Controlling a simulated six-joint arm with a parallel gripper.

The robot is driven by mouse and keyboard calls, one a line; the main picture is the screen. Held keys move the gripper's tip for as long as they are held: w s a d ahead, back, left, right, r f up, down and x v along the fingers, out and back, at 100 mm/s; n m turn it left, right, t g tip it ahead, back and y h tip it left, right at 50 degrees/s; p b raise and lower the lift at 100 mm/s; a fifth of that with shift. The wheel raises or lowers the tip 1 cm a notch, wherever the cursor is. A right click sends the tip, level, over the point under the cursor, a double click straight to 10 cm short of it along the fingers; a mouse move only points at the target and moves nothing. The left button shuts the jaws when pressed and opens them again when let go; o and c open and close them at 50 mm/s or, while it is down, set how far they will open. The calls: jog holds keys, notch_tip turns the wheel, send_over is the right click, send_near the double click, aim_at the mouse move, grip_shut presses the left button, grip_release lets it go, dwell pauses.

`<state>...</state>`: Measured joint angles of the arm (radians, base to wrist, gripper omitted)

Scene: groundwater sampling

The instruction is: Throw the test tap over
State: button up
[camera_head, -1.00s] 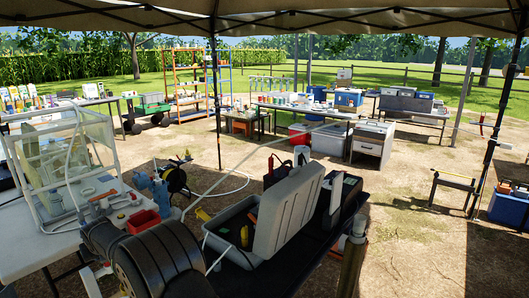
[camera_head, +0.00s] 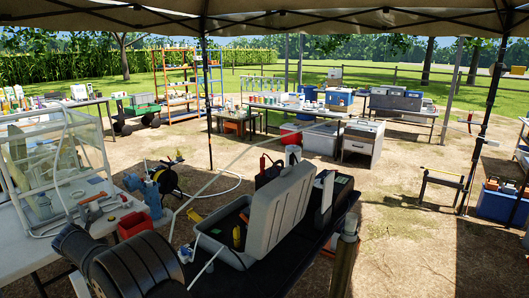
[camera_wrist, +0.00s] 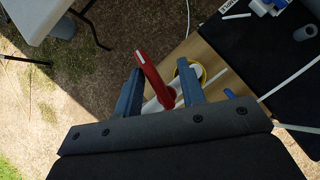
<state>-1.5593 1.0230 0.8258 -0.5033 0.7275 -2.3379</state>
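The test tap shows in the wrist view as a red lever (camera_wrist: 150,75) on a white pipe fitting (camera_wrist: 161,104). A yellow ring-shaped thing lies just behind it, over a wooden board edge. My gripper (camera_wrist: 159,78) is open, with its two dark blue-grey fingers on either side of the lever. The lever is nearer the left finger; I cannot tell whether they touch. The lever tilts up and to the left. In the head view I cannot make out the tap or my gripper's fingers; my dark arm fills the lower left.
A black bench (camera_wrist: 278,62) with white tubes lies right of the tap. A white table (camera_wrist: 35,15) stands at upper left. In the head view, an open grey case (camera_head: 277,222) sits on the dark bench, with a hose reel (camera_head: 166,181) behind. Open ground lies to the right.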

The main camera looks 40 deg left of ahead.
jog(key=shift+c, duration=0.4)
jog(key=shift+a+r, duration=0.1)
jog(key=shift+r, duration=0.05)
notch_tip(320, 180, up, 15)
jog(key=a+m+g+y, duration=0.25)
jog(key=m+y, duration=0.55)
jog(key=m, duration=0.7)
jog(key=s+d+f+m+t+y, duration=0.2)
jog(key=s+d+f+m+y, duration=0.15)
jog(key=d+f+m, duration=1.5)
jog(key=shift+n+h, duration=0.35)
jog(key=shift+n, duration=0.2)
jog(key=x, duration=0.5)
jog(key=r+x, duration=0.1)
jog(key=x, duration=0.9)
jog(key=shift+s+a+r, duration=0.1)
jog(key=shift+a+r, duration=0.1)
jog(key=shift+r, duration=0.2)
